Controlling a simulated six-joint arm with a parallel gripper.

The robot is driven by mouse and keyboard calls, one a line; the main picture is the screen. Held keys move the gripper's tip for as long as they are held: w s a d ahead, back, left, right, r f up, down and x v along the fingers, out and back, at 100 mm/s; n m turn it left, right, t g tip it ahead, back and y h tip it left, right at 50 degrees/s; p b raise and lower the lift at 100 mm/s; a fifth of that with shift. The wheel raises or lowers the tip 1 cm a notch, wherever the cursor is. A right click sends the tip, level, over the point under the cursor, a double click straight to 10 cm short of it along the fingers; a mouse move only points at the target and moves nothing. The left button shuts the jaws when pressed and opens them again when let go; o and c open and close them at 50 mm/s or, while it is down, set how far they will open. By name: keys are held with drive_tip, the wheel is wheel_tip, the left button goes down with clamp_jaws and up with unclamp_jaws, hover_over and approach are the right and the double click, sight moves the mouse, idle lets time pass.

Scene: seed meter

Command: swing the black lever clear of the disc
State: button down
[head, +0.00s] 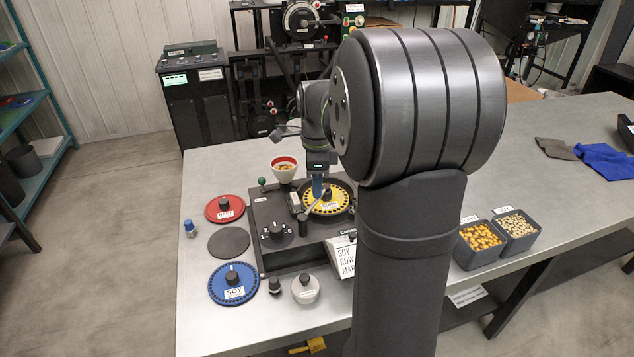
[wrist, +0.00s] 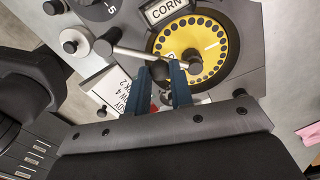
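The lever (wrist: 140,53) is a pale metal rod. It runs from a black cylindrical end (wrist: 103,47) beside the disc, over the rim to the black knob at its middle. In the head view its black end (head: 303,222) stands near the disc's front left. The yellow disc (wrist: 215,62) lies in its dark round seat next to a CORN label; it also shows in the head view (head: 342,202). My gripper (wrist: 162,66) points down over the disc's near edge, its blue fingers apart, tips close to the rod. I cannot tell whether they touch it. A dark round knob shows between the fingers, seemingly lower down.
The dark meter body (head: 280,256) carries a selector dial (head: 277,230) and a green-topped stick (head: 263,182). A red disc (head: 224,208), a blue disc (head: 233,284) and a white-red cup (head: 284,166) are around it. Seed bins (head: 480,244) stand at right.

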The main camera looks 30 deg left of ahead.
idle(0.3)
drive_tip(key=shift+s+d+m, duration=0.1)
drive_tip(key=shift+d+m, duration=0.9)
drive_tip(key=shift+m, duration=0.6)
drive_tip(key=m, duration=0.1)
drive_tip(key=d+m, duration=0.1)
drive_tip(key=shift+s+d+m, duration=0.65)
drive_tip(key=shift+d+m, duration=0.05)
drive_tip(key=shift+m, duration=0.45)
drive_tip(key=shift+s+d+m, duration=0.4)
drive_tip(key=shift+m, duration=0.5)
drive_tip(key=shift+s+d+m, duration=0.35)
drive_tip(key=shift+d+m, duration=0.05)
drive_tip(key=shift+m, duration=0.45)
drive_tip(key=c, duration=1.3)
unclamp_jaws()
drive_tip(key=shift+o, duration=0.2)
